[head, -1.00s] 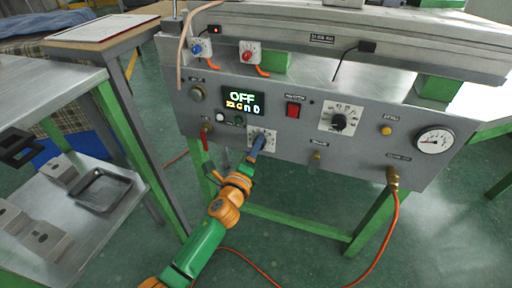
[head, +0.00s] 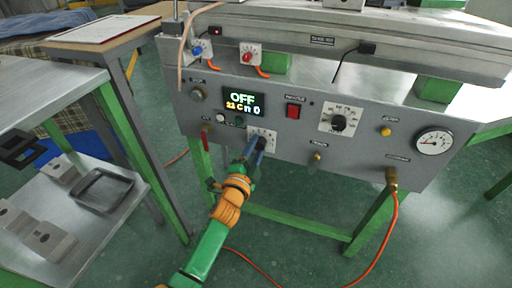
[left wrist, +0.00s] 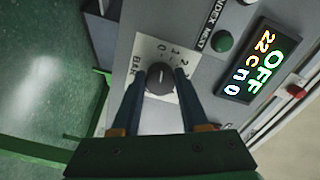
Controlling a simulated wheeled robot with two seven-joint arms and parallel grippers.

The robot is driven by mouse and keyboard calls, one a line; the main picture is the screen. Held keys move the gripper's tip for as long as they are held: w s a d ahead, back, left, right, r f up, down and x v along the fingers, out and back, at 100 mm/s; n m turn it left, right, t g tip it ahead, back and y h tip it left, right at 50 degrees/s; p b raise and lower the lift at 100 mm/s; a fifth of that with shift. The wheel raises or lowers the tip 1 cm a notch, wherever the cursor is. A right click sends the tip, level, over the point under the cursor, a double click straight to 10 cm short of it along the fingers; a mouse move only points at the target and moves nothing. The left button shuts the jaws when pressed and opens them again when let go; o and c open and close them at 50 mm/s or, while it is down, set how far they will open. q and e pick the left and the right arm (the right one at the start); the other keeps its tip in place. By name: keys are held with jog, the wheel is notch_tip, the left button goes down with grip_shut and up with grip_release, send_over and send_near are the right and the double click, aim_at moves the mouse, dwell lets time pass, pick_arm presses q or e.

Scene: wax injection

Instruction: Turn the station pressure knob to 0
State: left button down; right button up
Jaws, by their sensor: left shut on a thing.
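The station pressure knob (left wrist: 160,80) is dark and round, on a white scale plate (left wrist: 150,52) marked BAR with small numbers. In the left wrist view its pale pointer line points roughly up the picture; I cannot surely read which number it meets. My left gripper (head: 257,147) has its two blue fingers on either side of the knob, shut on it; the fingers also show in the left wrist view (left wrist: 158,84). In the head view the fingertips partly hide the knob and its plate (head: 262,134). My right gripper is not in view.
The display (head: 243,102) above the knob reads OFF. A red switch (head: 293,110), a second dial knob (head: 339,123) and a pressure gauge (head: 433,142) sit to the right. A red-handled valve (head: 205,139) is close on the left. An orange hose (head: 390,225) hangs at right.

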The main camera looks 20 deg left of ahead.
pick_arm(q)
jog(key=shift+n, duration=0.4)
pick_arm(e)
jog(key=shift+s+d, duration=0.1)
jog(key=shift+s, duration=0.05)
pick_arm(q)
jog(key=shift+c, duration=2.1)
grip_release()
jog(key=s+p, duration=0.1)
jog(key=s, duration=0.6)
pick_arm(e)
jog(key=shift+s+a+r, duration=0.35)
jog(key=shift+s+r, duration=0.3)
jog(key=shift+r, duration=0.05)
